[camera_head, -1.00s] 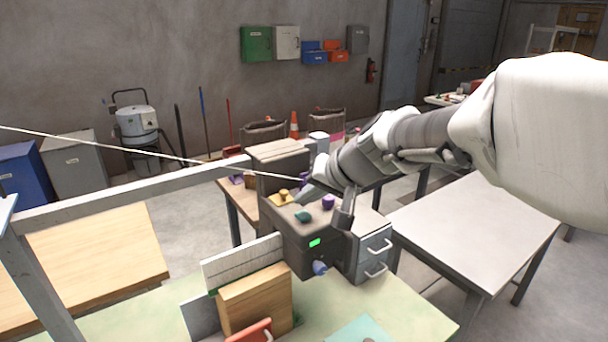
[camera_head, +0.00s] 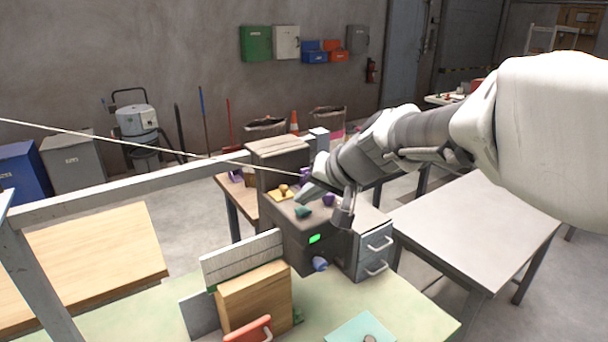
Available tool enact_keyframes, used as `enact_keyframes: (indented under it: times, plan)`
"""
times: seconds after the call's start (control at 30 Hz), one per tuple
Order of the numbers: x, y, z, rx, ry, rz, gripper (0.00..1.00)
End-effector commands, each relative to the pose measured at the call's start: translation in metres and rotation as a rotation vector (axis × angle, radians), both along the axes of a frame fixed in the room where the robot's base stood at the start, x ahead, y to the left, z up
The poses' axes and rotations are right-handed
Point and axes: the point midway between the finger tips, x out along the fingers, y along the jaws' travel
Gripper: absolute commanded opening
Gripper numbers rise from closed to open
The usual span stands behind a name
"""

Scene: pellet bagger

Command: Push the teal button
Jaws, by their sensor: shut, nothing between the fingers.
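The teal button (camera_head: 302,212) sits on the sloped top panel of the dark grey machine (camera_head: 302,258), near its front left edge. A yellow piece with a knob (camera_head: 283,190) lies to the left of the fingers. A purple knob (camera_head: 328,200) is to the right of the teal button, partly hidden by my gripper.
A lit green display (camera_head: 314,239) and a blue knob (camera_head: 320,264) are on the machine's front. A grey drawer unit (camera_head: 374,252) stands at its right. A wooden block (camera_head: 254,300) stands in front. A grey rail (camera_head: 130,188) crosses at left.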

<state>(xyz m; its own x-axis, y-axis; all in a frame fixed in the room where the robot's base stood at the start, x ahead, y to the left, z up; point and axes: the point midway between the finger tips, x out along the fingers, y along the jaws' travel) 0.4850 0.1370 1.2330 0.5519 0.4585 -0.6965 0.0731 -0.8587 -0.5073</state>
Motion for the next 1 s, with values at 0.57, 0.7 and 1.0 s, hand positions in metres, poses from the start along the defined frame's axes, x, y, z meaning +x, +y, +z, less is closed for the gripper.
enact_keyframes:
  times: [0.57, 0.7, 1.0]
  plan:
    - [0.0, 0.0001, -0.0037, 0.0, 0.0, 0.0, 0.0]
    - [0.0, 0.0001, -0.005, 0.0, 0.0, 0.0, 0.0]
    - [-0.0001, 0.0001, -0.0079, 0.0, 0.0, 0.0, 0.0]
